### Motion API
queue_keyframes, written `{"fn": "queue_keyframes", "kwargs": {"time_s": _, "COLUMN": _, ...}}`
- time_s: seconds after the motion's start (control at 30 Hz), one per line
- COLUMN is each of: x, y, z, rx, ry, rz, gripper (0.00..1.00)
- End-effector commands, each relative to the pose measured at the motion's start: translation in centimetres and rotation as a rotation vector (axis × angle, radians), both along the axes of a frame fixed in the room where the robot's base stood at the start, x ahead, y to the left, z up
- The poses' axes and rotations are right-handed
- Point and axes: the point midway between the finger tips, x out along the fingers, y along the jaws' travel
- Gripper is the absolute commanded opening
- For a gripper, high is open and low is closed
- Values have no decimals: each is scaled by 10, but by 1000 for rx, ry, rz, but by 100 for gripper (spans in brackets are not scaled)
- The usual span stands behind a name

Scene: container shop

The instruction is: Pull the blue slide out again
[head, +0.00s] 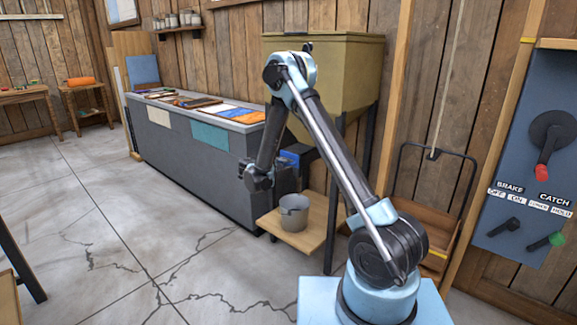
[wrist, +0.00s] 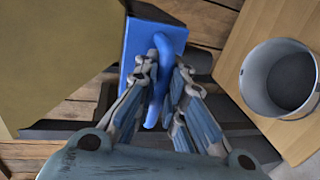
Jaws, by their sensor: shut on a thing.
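The blue slide (wrist: 133,45) is a flat blue plate with a rounded blue handle under the hopper. In the wrist view my gripper (wrist: 164,78) has its fingers on either side of the handle and is shut on it. In the head view the slide (head: 289,158) is a small blue patch below the olive hopper (head: 325,90), partly hidden by my arm. My gripper in the head view (head: 258,182) is dark and its fingertips are hard to make out there.
A grey bucket (head: 294,212) stands on a wooden shelf (head: 305,240) below the hopper; it also shows in the wrist view (wrist: 250,85). A long grey counter (head: 190,150) stands to the left. A lever panel (head: 530,150) is at the right.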

Motion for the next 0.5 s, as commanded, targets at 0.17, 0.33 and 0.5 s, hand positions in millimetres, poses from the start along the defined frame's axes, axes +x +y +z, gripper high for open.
{"fn": "queue_keyframes", "kwargs": {"time_s": 0.17, "x": -25, "y": 26, "z": -2, "rx": 3, "ry": 3, "rz": 1, "gripper": 0}}
{"fn": "queue_keyframes", "kwargs": {"time_s": 0.33, "x": -39, "y": 35, "z": -2, "rx": 3, "ry": 3, "rz": -2, "gripper": 0}}
{"fn": "queue_keyframes", "kwargs": {"time_s": 0.5, "x": -40, "y": 34, "z": -2, "rx": 4, "ry": 4, "rz": -2, "gripper": 0}}
